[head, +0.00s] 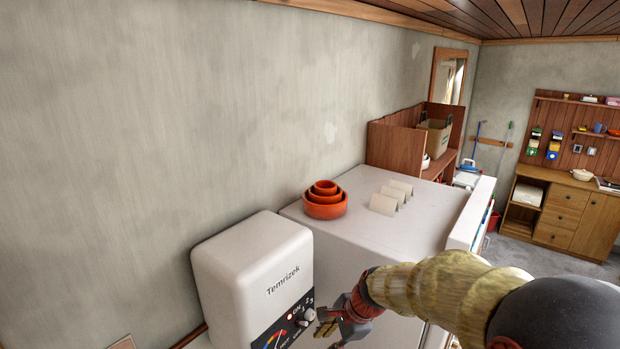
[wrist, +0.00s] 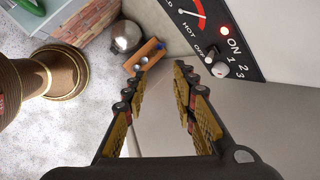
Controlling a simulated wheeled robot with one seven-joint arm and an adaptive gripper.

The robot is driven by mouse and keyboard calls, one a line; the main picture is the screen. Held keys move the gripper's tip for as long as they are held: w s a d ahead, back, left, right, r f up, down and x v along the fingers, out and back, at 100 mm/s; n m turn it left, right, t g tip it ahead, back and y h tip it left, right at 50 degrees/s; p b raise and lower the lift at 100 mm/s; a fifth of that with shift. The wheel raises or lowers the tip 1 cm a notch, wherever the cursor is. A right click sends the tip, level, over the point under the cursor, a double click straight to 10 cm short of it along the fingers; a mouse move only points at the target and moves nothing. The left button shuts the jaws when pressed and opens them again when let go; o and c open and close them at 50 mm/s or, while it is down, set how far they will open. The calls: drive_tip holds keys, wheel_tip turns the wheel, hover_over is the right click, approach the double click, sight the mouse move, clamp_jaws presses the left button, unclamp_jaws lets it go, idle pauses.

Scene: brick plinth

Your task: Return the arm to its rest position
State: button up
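My arm reaches in from the right of the head view, and my gripper (head: 330,324) is close to the front panel of a white appliance (head: 250,265) marked "Temrizek". In the wrist view my gripper (wrist: 157,78) has its two fingers apart with nothing held between them. The appliance's switch knob (wrist: 222,72) is just beyond the right fingertip, apart from it as far as I can tell. A red light (wrist: 225,31) glows beside the word ON. The knob also shows in the head view (head: 306,316).
Stacked orange bowls (head: 325,200) and folded white cards (head: 391,198) stand on a white top (head: 420,228) behind the appliance. In the wrist view, a brass-coloured round object (wrist: 66,75), a metal ball (wrist: 126,36) and an orange block (wrist: 143,60) are at left. A wall runs behind.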

drive_tip(key=s+d+f+n+h+b, duration=0.1)
drive_tip(key=s+d+f+n+b, duration=0.25)
drive_tip(key=s+n+b, duration=0.45)
drive_tip(key=s+d+f+n+h+b, duration=0.1)
drive_tip(key=s+d+f+n+b, duration=0.2)
drive_tip(key=s+d+n+b, duration=0.5)
drive_tip(key=s+d+f+m+t+h+b, duration=0.1)
drive_tip(key=s+d+f+t+h+b, duration=0.1)
drive_tip(key=s+f+b, duration=0.9)
drive_tip(key=d+f+b, duration=0.1)
drive_tip(key=b, duration=0.6)
drive_tip(key=shift+f+t+b, duration=0.25)
drive_tip(key=shift+t+b, duration=0.1)
drive_tip(key=shift+t, duration=0.05)
